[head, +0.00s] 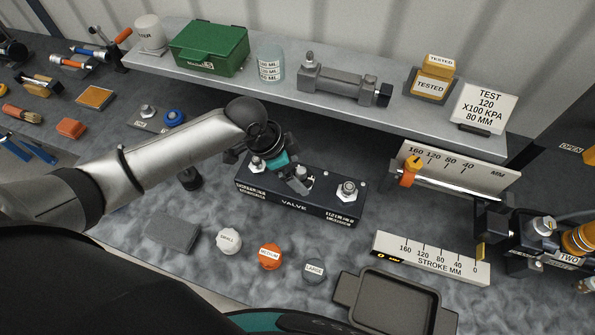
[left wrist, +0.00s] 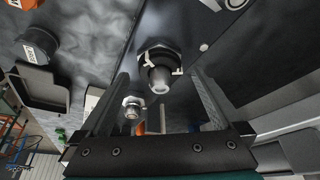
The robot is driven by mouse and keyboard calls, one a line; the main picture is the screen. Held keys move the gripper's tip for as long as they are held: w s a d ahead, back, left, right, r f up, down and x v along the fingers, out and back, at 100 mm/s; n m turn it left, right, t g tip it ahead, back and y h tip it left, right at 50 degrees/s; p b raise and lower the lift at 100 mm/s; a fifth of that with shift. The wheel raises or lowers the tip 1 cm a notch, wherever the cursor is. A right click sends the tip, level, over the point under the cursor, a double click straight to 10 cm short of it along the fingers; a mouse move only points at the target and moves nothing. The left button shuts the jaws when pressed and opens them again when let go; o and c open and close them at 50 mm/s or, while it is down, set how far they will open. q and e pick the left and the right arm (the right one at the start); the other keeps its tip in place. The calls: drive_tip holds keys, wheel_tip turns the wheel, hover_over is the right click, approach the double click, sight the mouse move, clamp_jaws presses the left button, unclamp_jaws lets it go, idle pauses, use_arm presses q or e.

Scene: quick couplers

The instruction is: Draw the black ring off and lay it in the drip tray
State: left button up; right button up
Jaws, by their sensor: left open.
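The black valve block (head: 285,200) stands mid-table with several metal couplers on top. My left gripper (head: 303,182) is open above the block, over its middle coupler (head: 305,178). In the left wrist view a coupler (left wrist: 160,80) with a dark collar (left wrist: 157,52) at its base sits between the open fingers. I cannot tell for sure whether this collar is the black ring. The dark drip tray (head: 440,318) lies empty at the front right. My right gripper is not in view.
White, orange (head: 270,257) and grey caps (head: 314,270) stand before the block, beside a grey pad (head: 172,234). A stroke scale (head: 430,262) stands behind the tray. A raised shelf (head: 400,112) with a green box (head: 209,48) runs behind.

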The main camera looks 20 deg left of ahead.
use_arm(q)
drive_tip(key=shift+w+d+f, duration=0.1)
drive_tip(key=shift+d+f, duration=0.15)
drive_tip(key=shift+f, duration=0.3)
drive_tip(key=shift+r, duration=0.1)
drive_tip(key=c, duration=1.5)
